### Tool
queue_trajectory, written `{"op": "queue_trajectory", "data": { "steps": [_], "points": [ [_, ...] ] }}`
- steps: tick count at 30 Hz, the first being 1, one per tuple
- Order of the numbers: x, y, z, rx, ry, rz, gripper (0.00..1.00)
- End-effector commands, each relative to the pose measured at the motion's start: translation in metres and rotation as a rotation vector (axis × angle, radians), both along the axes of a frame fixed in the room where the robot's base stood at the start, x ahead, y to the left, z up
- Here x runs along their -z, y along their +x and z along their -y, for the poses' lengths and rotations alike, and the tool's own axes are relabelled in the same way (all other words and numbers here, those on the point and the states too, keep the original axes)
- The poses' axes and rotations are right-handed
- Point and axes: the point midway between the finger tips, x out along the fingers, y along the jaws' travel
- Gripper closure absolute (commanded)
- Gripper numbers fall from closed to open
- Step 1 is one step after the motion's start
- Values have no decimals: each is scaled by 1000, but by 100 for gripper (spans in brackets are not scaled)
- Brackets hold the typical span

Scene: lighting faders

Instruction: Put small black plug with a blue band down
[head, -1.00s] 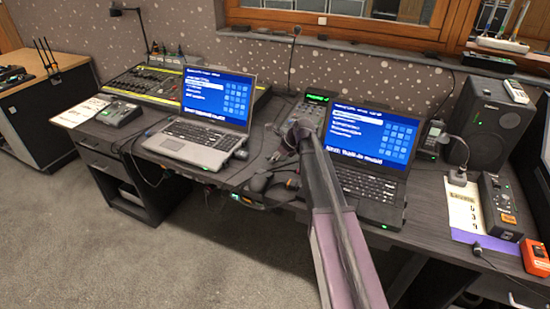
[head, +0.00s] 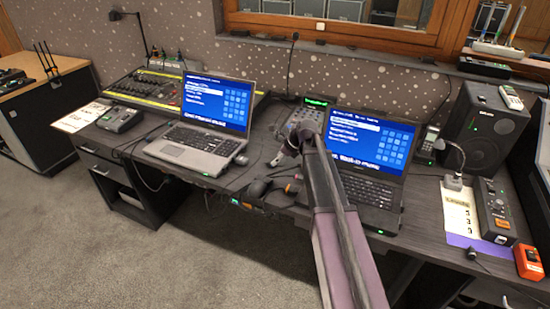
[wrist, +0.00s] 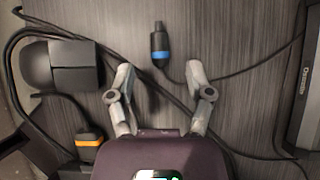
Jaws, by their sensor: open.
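The small black plug with a blue band (wrist: 160,46) lies on the dark wood-grain desk (wrist: 215,30) in the wrist view, with its thin cable leaving it. My gripper (wrist: 160,72) is open, its two grey fingers spread apart. The plug sits just ahead of the gap between the fingertips, and neither finger touches it.
A black rounded device (wrist: 60,66) and an orange-banded black plug (wrist: 90,140) are left of my gripper. Loose cables cross the desk around the fingers. A silver laptop (head: 185,148) stands left, a black laptop (head: 365,190) right, and a small console (head: 308,115) behind.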

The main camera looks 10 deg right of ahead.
Motion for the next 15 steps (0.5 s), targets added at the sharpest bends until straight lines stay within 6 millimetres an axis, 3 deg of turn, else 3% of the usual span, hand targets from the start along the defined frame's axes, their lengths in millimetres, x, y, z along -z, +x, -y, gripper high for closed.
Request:
{"op": "queue_trajectory", "data": {
  "steps": [1,15],
  "points": [
    [-9,-3,3,1,0,0,33],
    [-49,-19,25,1,0,0,33]
  ]
}}
